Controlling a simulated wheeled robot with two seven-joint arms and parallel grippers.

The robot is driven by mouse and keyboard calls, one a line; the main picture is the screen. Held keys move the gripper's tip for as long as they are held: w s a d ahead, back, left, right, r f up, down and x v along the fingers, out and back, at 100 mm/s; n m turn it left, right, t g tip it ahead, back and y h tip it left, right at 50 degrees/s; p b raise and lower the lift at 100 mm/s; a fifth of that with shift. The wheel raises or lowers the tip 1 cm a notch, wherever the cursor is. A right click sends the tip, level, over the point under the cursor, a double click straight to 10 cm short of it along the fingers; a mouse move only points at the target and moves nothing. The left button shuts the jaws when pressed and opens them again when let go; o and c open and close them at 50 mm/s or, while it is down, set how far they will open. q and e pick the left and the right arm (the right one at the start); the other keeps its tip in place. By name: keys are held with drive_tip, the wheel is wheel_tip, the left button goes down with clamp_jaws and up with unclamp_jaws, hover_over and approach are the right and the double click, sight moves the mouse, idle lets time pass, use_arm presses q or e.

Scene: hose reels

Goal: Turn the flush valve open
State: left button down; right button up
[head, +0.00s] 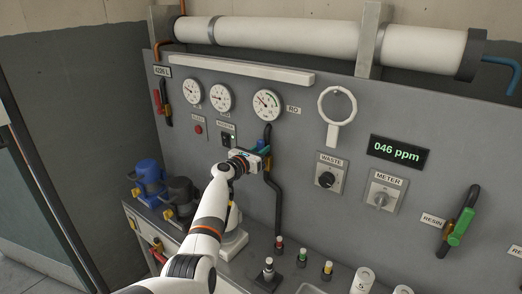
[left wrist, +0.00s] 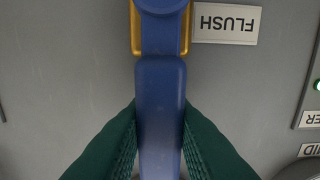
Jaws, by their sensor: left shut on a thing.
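The flush valve has a blue lever handle (left wrist: 160,105) on a yellow-edged body (left wrist: 137,28), beside a FLUSH label (left wrist: 226,24) that reads upside down in the left wrist view. The lever runs straight down that picture from its pivot. My left gripper (left wrist: 160,140) is shut on the lever, with a dark green finger pressed on each side. In the head view my left gripper (head: 264,153) is at the panel on the dark vertical pipe (head: 277,205), and mostly hides the valve. My right gripper is not in view.
Gauges (head: 266,105) sit above the valve. A waste knob (head: 327,179), a meter knob (head: 381,199) and a green-handled resin valve (head: 461,226) are to the right. Blue (head: 149,178) and black pumps stand left of my arm. Small bottles (head: 302,257) stand on the bench below.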

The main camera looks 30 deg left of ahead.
use_arm(q)
drive_tip(key=c, duration=1.2)
unclamp_jaws()
drive_tip(key=shift+f, duration=0.1)
drive_tip(key=shift+c, duration=0.2)
drive_tip(key=s+a, duration=0.1)
drive_tip(key=s, duration=1.1)
drive_tip(key=shift+p, duration=0.35)
